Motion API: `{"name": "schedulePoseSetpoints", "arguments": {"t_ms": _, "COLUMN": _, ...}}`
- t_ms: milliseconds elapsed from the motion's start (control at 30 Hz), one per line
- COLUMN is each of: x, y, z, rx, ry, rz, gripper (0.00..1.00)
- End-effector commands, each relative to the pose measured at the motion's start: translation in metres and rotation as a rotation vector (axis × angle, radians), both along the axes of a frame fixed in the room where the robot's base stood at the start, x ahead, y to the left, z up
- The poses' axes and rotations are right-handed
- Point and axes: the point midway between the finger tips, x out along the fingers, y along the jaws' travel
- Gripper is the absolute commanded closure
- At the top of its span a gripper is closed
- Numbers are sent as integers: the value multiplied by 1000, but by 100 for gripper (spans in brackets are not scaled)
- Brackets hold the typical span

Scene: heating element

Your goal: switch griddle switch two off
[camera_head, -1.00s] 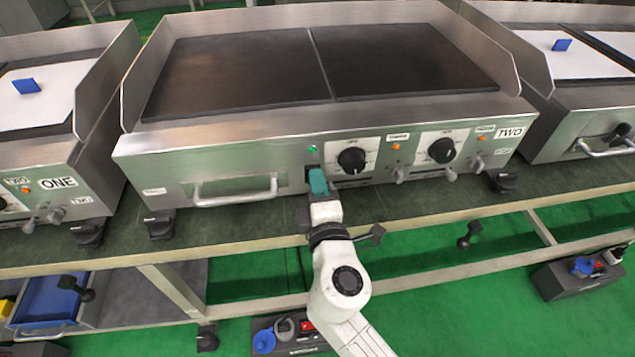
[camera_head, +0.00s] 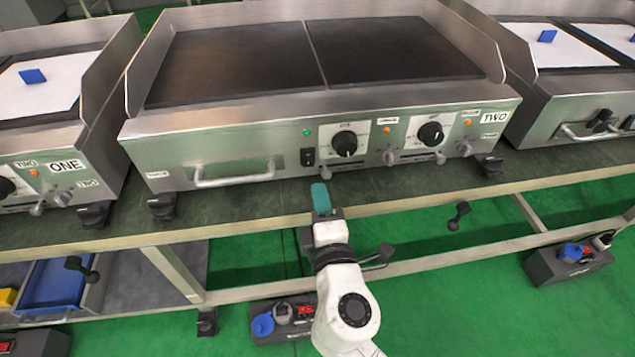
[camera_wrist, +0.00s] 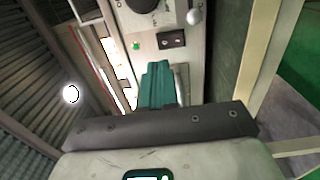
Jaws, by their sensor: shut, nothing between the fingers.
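The griddle labelled TWO (camera_head: 330,112) stands on the bench in the middle of the head view. Its small black switch (camera_head: 307,157) sits on the front panel, left of the left knob, with a lit green lamp (camera_head: 307,132) above it. In the wrist view the switch (camera_wrist: 171,39) and the green lamp (camera_wrist: 136,45) show beyond the fingertips. My gripper (camera_head: 321,198) has teal fingers, shut and empty, in front of and below the switch, apart from the panel. The teal fingers also show in the wrist view (camera_wrist: 158,85). The rocker's exact position is too small to tell.
Two black knobs (camera_head: 345,143) (camera_head: 430,133) and orange lamps are on the panel, with metal levers below. A drawer handle (camera_head: 235,174) juts out on the left. The bench front edge (camera_head: 250,223) runs below the griddle.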

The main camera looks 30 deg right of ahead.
Motion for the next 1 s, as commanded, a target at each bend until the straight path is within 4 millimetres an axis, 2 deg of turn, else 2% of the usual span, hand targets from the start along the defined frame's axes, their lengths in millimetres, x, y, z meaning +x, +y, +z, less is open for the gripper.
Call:
{"name": "schedulePoseSetpoints", "arguments": {"t_ms": 200, "x": -32, "y": 11, "z": 2, "rx": -1, "ry": 3, "rz": 1, "gripper": 100}}
{"name": "schedulePoseSetpoints", "arguments": {"t_ms": 333, "x": -43, "y": 15, "z": 3, "rx": 0, "ry": 1, "rz": 2, "gripper": 100}}
{"name": "schedulePoseSetpoints", "arguments": {"t_ms": 1000, "x": -46, "y": 16, "z": 4, "rx": 0, "ry": 0, "rz": 1, "gripper": 100}}
